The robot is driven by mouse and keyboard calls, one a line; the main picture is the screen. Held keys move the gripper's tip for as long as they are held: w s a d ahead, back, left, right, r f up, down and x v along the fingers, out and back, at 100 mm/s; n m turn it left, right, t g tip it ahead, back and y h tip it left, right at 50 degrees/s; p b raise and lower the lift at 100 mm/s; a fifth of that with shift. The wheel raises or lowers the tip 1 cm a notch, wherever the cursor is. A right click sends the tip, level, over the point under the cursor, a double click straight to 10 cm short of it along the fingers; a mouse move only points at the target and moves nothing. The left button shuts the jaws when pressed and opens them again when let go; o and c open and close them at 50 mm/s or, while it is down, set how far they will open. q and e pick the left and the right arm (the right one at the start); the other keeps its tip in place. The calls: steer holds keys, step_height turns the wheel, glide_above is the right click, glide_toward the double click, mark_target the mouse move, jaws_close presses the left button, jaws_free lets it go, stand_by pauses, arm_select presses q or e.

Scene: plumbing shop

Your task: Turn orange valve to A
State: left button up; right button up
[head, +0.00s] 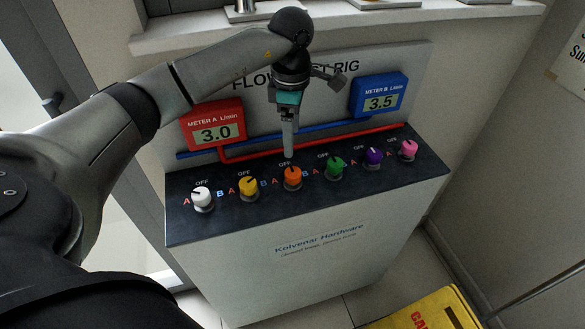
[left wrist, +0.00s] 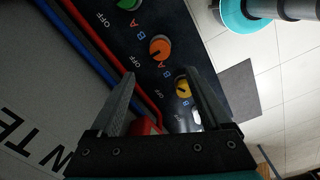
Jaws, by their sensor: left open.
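The orange valve knob (head: 292,178) is third from the left in a row on the dark sloping panel. An A label lies to its left and a B to its right, with OFF behind it. Its dark mark appears to point toward OFF. It also shows in the left wrist view (left wrist: 160,48), just beyond the fingertips. My left gripper (head: 289,152) points down above and slightly behind the orange knob. In the left wrist view its fingers (left wrist: 158,76) are apart with nothing held, and the knob appears clear of them. My right gripper is not in view.
A white knob (head: 202,198) and yellow knob (head: 248,187) stand left of orange; green (head: 335,166), purple (head: 373,156) and pink (head: 408,149) stand right. Red meter A (head: 214,124) reads 3.0; blue meter B (head: 379,95) reads 3.5. Pipes run behind the knobs.

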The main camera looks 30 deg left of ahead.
mark_target(293, 172)
arm_select(q)
step_height(293, 172, down, 12)
steer(key=shift+w+r, duration=0.15)
steer(key=shift+r, duration=0.1)
steer(key=shift+c, duration=0.4)
jaws_close()
steer(key=shift+n, duration=0.3)
steer(key=n, duration=0.5)
steer(key=shift+p, duration=0.3)
steer(key=n+p, duration=0.1)
steer(key=n, duration=0.5)
steer(key=shift+n, duration=0.3)
stand_by(0.4)
